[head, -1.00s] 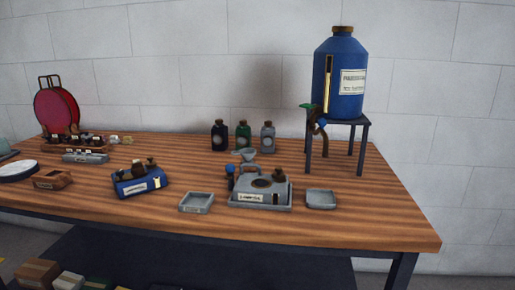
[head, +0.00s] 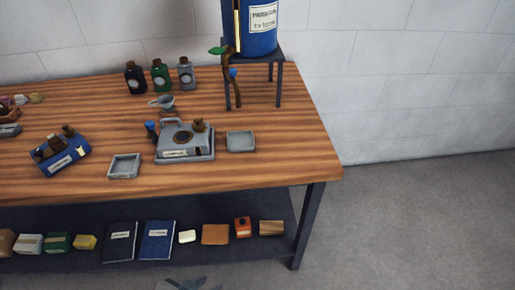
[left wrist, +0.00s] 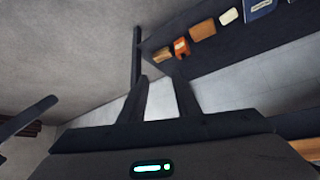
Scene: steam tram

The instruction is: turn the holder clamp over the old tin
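A grey tin (head: 184,141) with a handle, a brown cap and a pale label stands in a grey tray (head: 190,159) on the table. A blue knob (head: 151,129) stands beside its left end; it may belong to the holder clamp, whose shape I cannot make out. A small grey funnel (head: 163,102) is just behind the tin. My left gripper (head: 188,284) shows at the bottom edge of the head view, low in front of the table and well away from the tin. In the left wrist view its fingers (left wrist: 160,84) are apart and empty. My right gripper is not seen.
A blue tin (head: 62,153) and a shallow tray (head: 124,166) are to the left; another tray (head: 241,141) is right. Bottles (head: 160,76) and a stand (head: 254,51) under a blue drum (head: 262,22) are behind. Books and boxes fill the lower shelf (head: 200,211).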

